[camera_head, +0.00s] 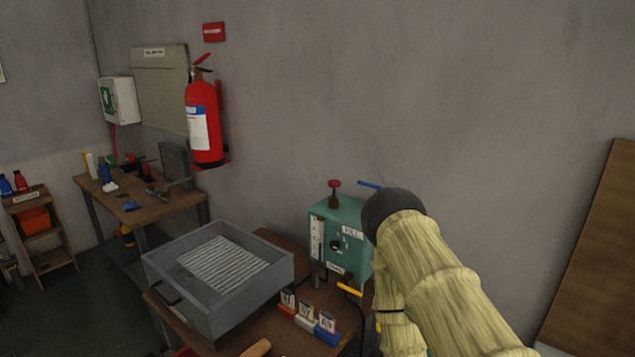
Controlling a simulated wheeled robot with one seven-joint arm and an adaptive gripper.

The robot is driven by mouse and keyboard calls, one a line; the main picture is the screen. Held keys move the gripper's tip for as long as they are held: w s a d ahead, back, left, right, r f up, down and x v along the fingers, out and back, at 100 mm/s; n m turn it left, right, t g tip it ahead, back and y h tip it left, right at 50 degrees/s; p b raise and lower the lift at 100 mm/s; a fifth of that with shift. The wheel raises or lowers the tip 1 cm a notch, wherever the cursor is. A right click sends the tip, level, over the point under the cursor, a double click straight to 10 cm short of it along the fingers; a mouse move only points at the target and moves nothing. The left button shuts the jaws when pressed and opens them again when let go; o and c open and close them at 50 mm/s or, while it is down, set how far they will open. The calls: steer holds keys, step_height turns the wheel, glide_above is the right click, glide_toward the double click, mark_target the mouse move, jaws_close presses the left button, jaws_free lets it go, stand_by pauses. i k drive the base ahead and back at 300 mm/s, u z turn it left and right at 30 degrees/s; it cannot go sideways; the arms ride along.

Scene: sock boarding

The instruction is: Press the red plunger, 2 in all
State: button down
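The red plunger (334,187) stands upright on top of a teal machine box (345,219) with a label reading FILL. The plunger's round cap sits on a short stem above the box's top. My arm, in a pale yellow sleeve with a dark rounded joint, reaches in from the lower right and covers the right side of the box. My gripper is not visible. A blue lever (369,184) sticks out by the box's top, beside the dark joint. A yellow handle (349,289) shows at the box's lower front.
A grey metal tray (268,279) with a ribbed insert takes up the table's left part. Several small labelled blocks (305,316) stand in front of the box. A wooden handle (257,348) lies at the front edge. A fire extinguisher (204,120) hangs on the wall behind.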

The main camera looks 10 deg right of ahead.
mark_target(332, 184)
steer(key=u, duration=1.7)
steer(key=i, duration=0.8)
steer(key=z, duration=2.55)
